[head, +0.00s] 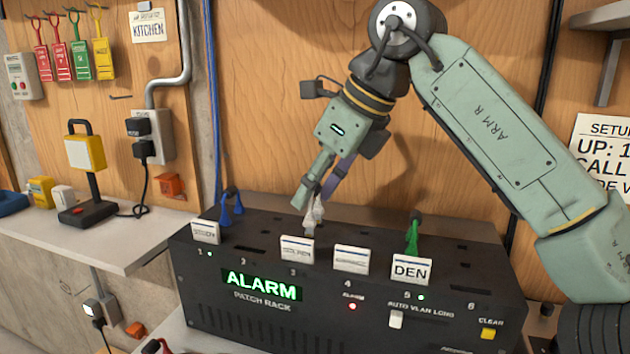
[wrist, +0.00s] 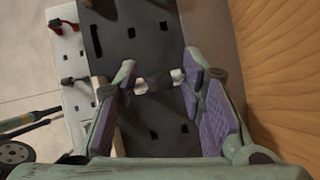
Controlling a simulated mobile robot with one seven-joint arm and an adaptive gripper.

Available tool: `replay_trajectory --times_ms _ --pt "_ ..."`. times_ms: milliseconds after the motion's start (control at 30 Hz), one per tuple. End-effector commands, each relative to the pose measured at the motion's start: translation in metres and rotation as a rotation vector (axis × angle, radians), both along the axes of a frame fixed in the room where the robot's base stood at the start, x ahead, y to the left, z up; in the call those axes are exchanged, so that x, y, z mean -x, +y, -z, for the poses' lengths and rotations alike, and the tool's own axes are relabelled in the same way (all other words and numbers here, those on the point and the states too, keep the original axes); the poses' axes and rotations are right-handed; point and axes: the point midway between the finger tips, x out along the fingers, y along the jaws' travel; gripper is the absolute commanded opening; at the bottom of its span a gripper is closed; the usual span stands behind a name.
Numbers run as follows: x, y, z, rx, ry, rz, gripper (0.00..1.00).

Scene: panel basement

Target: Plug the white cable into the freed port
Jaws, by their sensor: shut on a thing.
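The white cable's plug (head: 313,219) is at my gripper's fingertips (head: 308,204), over the black patch rack (head: 222,306), behind the third label. My gripper is shut on it. In the wrist view white parts of it (wrist: 177,76) show between the purple-padded fingers; how far it sits in a slot cannot be told. A blue plug (head: 231,203) stands behind label 1 and a green plug (head: 414,233) behind the DEN label (head: 411,269). Port 4 has a red light (head: 352,306); ports 1 and 5 have greenish lights. The rack's display (head: 262,285) reads ALARM.
A yellow CLEAR button (head: 488,333) and a white switch (head: 396,319) are on the rack's front. A yellow lamp (head: 84,152) stands on the shelf (head: 130,233) at left. The wooden wall (head: 285,80) is close behind the rack.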

Motion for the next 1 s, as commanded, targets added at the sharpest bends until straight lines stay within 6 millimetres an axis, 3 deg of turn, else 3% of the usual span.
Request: replay_trajectory --times_ms 167,200,233,1000 --pt "-0.0001 -0.0001 -0.0004 0.000 0.000 0.000 0.15" --pt "-0.0001 -0.0001 -0.0004 0.000 0.000 0.000 0.04" --pt "-0.0001 -0.0001 -0.0004 0.000 0.000 0.000 0.00" --pt "0.0000 -0.0003 0.0013 -0.024 -0.087 0.001 0.00"
